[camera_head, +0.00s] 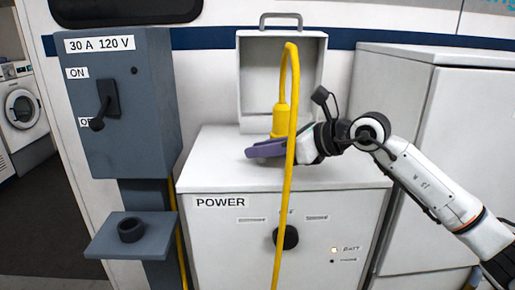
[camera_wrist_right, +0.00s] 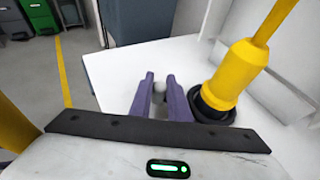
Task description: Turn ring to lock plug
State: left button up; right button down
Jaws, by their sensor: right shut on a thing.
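The yellow plug (camera_head: 280,122) stands upright at the top of the white POWER cabinet (camera_head: 230,176), its yellow cable (camera_head: 287,200) rising and looping down in front. In the right wrist view the plug (camera_wrist_right: 236,75) sits in a black ring (camera_wrist_right: 213,108) at its base. My right gripper (camera_head: 266,149) has purple fingers and reaches in from the right, low beside the plug. In the wrist view its fingers (camera_wrist_right: 160,92) are close around a small pale knob (camera_wrist_right: 159,87), left of the plug. The knob's join to the ring is hidden. My left gripper is out of view.
An open lid (camera_head: 257,70) stands behind the plug. A grey switch box (camera_head: 140,100) at left has its lever (camera_head: 98,122) pointing down; below it a shelf (camera_head: 105,245) holds a dark round piece (camera_head: 131,230). The cable hangs before the cabinet and crosses in front of my right gripper.

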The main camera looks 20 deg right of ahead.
aim_at(275, 167)
jog(key=shift+s+d+n+g+y, duration=0.55)
jog(key=shift+n+g+y, duration=0.2)
jog(key=shift+n+g, duration=0.25)
jog(key=shift+s+d+n+g+y, duration=0.45)
jog(key=shift+d+n+g+y, duration=0.25)
jog(key=shift+n+g, duration=0.3)
jog(key=c, duration=1.7)
grip_release()
jog(key=shift+o, duration=0.2)
notch_tip(275, 167, up, 10)
jog(key=shift+a, duration=0.1)
